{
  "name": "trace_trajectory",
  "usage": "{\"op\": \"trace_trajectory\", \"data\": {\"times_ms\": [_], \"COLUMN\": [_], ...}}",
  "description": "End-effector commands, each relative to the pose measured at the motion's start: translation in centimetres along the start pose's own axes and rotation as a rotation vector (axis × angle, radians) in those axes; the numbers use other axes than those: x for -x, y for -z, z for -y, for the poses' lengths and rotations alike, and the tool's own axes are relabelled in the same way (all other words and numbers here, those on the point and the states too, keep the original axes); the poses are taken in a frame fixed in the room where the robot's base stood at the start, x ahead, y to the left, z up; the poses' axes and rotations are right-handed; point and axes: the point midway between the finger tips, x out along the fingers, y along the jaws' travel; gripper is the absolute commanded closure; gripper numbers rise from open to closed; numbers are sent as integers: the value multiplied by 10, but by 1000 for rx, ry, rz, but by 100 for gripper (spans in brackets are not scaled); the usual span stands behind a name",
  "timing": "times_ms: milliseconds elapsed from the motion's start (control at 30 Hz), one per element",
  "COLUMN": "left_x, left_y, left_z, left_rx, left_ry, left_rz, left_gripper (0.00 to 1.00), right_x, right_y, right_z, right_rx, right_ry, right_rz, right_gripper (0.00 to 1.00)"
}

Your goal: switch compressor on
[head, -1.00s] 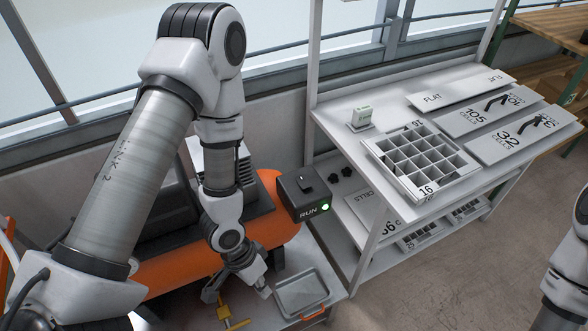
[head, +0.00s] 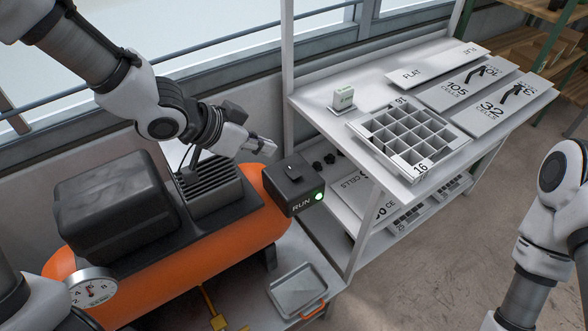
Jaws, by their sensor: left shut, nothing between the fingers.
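The compressor has an orange tank (head: 240,240) with a black motor block (head: 115,203) and a finned grey head on top. A black switch box (head: 291,183) sits at its right end. It bears the word RUN and a lit green lamp (head: 318,197), with a small dark switch (head: 294,174) on its top. My left gripper (head: 268,149) is shut and empty, just above and left of the box, apart from the switch. My right arm shows at the right edge; its gripper is out of the picture.
A pressure gauge (head: 91,288) is at the lower left. A grey tray with an orange handle (head: 298,290) lies below the box. A white shelf table (head: 330,107) at right holds a cell tray (head: 412,140), plates and a small white-green box (head: 343,99). A yellow valve (head: 217,322) is low down.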

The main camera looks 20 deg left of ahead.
Motion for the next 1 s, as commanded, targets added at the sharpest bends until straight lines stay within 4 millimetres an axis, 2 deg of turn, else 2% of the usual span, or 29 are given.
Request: {"op": "trace_trajectory", "data": {"times_ms": [167,500,600,800,1000], "left_x": [-25,-99,-113,-125,-126], "left_y": [-3,-2,-16,-28,-29], "left_z": [0,-1,-1,0,0], "left_rx": [-3,-3,3,0,0], "left_ry": [0,-1,-2,-1,0], "left_rz": [7,6,5,2,1], "left_gripper": [100,100,100,100,100], "right_x": [-6,-11,-17,-19,-19], "right_y": [0,0,0,0,0], "right_z": [0,0,0,0,0], "right_rx": [0,0,0,0,0], "right_ry": [0,0,0,0,0], "right_rz": [0,0,0,0,0], "right_gripper": [60,60,60,60,60]}}
